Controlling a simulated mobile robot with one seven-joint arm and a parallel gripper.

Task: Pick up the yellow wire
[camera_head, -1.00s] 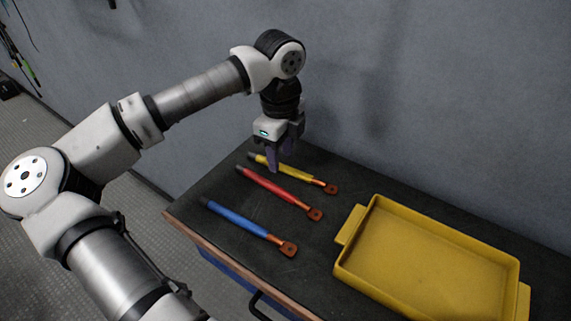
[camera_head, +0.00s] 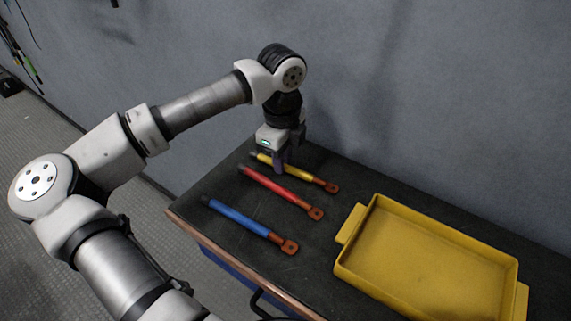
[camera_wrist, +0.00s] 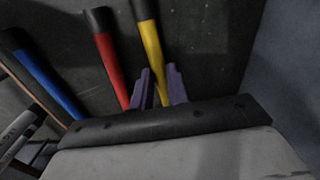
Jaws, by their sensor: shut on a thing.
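The yellow wire (camera_head: 299,173) lies on the dark bench top (camera_head: 299,258), with a black end at the left and a copper lug at the right. My gripper (camera_head: 281,171) is lowered over it near its black end. In the wrist view the purple fingers (camera_wrist: 160,92) stand on both sides of the yellow wire (camera_wrist: 151,50), shut on it. The wire appears to be still resting on the bench.
The red wire (camera_head: 276,187) lies beside the yellow one, close to my gripper. The blue wire (camera_head: 237,218) lies nearer the front edge. A yellow tray (camera_head: 432,253), empty, stands at the right. A grey wall rises behind the bench.

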